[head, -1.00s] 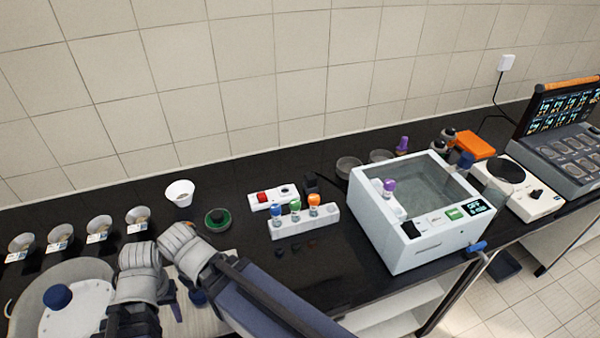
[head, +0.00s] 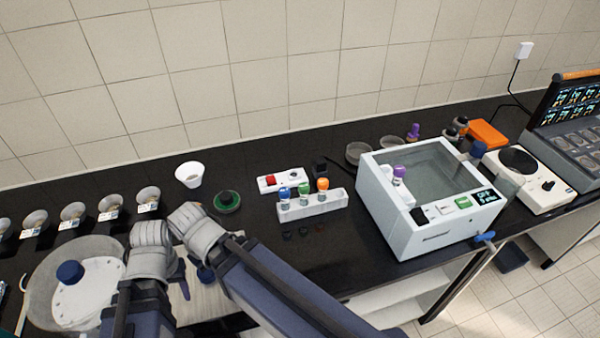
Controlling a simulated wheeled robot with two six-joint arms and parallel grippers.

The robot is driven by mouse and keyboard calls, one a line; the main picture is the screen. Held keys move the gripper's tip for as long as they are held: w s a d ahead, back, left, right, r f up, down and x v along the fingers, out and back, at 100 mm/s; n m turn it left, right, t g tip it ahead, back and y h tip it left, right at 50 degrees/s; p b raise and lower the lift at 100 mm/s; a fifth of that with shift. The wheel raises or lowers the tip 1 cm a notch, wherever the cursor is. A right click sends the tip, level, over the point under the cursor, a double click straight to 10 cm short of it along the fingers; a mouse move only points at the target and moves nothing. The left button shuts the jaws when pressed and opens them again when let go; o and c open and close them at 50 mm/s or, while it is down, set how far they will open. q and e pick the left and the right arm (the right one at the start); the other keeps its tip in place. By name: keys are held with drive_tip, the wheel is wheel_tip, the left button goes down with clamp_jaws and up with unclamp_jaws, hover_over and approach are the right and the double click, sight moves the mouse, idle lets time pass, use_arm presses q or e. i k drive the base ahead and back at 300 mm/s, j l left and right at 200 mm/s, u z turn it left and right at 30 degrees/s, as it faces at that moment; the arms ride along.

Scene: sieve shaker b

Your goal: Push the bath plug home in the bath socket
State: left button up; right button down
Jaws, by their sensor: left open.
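The white bath (head: 415,236) stands right of centre on the black counter, with a clear basin and a front panel. A white socket strip (head: 282,181) with a red switch lies at the back of the counter, left of the bath. A small black block (head: 320,168) stands at its right end. It may be the bath plug, but it is too small to tell or to judge how it sits. My left gripper (head: 180,279) is open at the lower left, partly hidden by my arm links, well away from the strip. My right gripper does not show.
A white rack (head: 313,206) with several coloured-top vials stands in front of the strip. A green-and-black round item (head: 227,201) and a white cup (head: 189,174) are left of it. A large round pan (head: 45,285) is at the lower left. Counter before the rack is mostly clear.

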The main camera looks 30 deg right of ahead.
sight(320, 163)
drive_tip(key=k+l, duration=0.3)
drive_tip(key=l, duration=0.15)
drive_tip(key=k+l, duration=0.3)
drive_tip(key=l, duration=0.2)
